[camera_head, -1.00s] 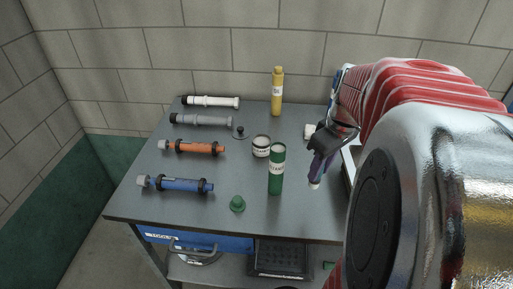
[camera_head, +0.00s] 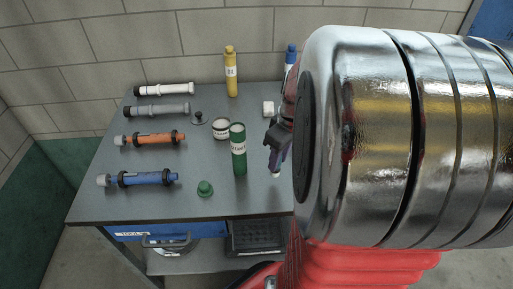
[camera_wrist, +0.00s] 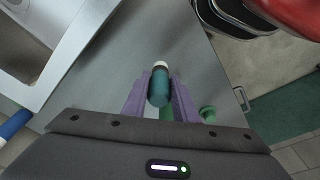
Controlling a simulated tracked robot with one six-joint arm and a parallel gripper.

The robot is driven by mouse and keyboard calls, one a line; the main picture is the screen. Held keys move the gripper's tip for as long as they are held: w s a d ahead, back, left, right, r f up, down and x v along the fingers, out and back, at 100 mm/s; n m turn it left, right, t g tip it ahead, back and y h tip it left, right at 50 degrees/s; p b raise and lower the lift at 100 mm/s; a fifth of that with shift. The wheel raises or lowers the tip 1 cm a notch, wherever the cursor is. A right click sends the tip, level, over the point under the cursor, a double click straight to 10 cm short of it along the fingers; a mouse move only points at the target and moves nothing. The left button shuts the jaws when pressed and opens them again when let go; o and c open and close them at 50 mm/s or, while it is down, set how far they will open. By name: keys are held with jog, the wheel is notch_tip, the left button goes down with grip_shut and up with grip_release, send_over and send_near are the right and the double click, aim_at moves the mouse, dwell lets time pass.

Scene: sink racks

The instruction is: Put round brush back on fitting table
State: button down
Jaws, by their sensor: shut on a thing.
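My gripper (camera_head: 277,158) has purple fingers and is over the right part of the grey fitting table (camera_head: 215,205). In the wrist view its fingers (camera_wrist: 159,88) are shut on a short teal cylinder with a white end, apparently the round brush (camera_wrist: 159,90). In the head view only the brush's white tip (camera_head: 275,175) shows below the fingers. I cannot tell whether the tip touches the tabletop. The arm hides the table's right side in the head view.
A green bottle (camera_head: 239,155) stands just left of my gripper, with a green cap (camera_head: 205,188) nearby. A labelled jar (camera_head: 221,130), a yellow bottle (camera_head: 231,75) and a blue-capped bottle (camera_head: 291,58) stand farther back. Several fittings, including a blue one (camera_head: 142,179), lie left.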

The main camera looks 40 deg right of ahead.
jog(key=shift+w+f, duration=0.1)
jog(key=shift+f, duration=1.75)
jog(key=c, duration=1.4)
grip_release()
jog(key=shift+f, duration=0.1)
jog(key=shift+c, duration=0.2)
notch_tip(320, 180, up, 12)
jog(key=s, duration=0.2)
jog(key=shift+d, duration=0.15)
